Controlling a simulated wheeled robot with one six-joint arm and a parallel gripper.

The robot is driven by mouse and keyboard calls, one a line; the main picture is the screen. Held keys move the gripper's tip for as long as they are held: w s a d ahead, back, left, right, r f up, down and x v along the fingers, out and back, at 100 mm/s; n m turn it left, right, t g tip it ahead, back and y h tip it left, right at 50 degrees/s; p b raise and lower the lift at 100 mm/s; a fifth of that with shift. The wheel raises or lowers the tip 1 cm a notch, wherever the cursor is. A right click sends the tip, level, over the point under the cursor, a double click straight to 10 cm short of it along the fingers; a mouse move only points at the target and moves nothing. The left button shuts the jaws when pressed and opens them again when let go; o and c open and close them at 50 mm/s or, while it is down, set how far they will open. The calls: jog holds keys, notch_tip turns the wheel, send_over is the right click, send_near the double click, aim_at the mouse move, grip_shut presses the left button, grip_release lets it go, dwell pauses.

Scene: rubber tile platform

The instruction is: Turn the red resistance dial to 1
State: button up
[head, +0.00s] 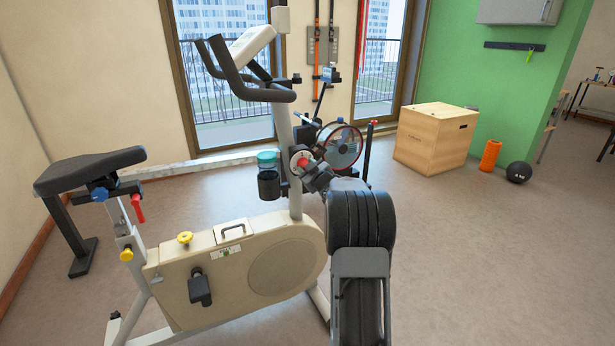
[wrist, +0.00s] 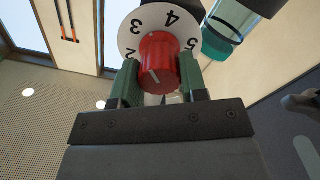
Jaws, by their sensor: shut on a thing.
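The red resistance dial (wrist: 159,62) is a ribbed red knob in front of a white number plate (wrist: 127,40). In the wrist view the plate shows 2 at left, 3 and 4 above and 5 at right; the rest is hidden behind the knob and gripper. A short white mark shows on the knob's face; which number it points to I cannot tell. My gripper (wrist: 160,85) is shut on the knob, one green pad on each side. In the head view the red dial (head: 304,162) sits on the bike's post, with my gripper (head: 312,170) at it.
The exercise bike (head: 230,262) stands close in front, with handlebars (head: 240,85) above the dial and a bottle (head: 268,180) in a holder beside it. A wooden box (head: 435,138), an orange roller (head: 490,155) and a black ball (head: 518,172) stand at right.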

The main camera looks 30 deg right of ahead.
jog(key=n+b, duration=0.2)
jog(key=n, duration=0.1)
jog(key=n+b, duration=0.1)
jog(key=shift+f+n+b, duration=0.25)
jog(key=shift+n+b, duration=0.1)
jog(key=shift+n, duration=0.05)
jog(key=n+b, duration=0.2)
jog(key=n, duration=0.1)
jog(key=shift+n+b, duration=0.3)
jog(key=shift+b, duration=0.1)
jog(key=n+b, duration=0.3)
jog(key=n, duration=0.1)
jog(key=shift+n+b, duration=0.8)
jog(key=shift+n, duration=0.8)
jog(key=shift+r, duration=0.1)
jog(key=o, duration=0.9)
jog(key=shift+s, duration=0.1)
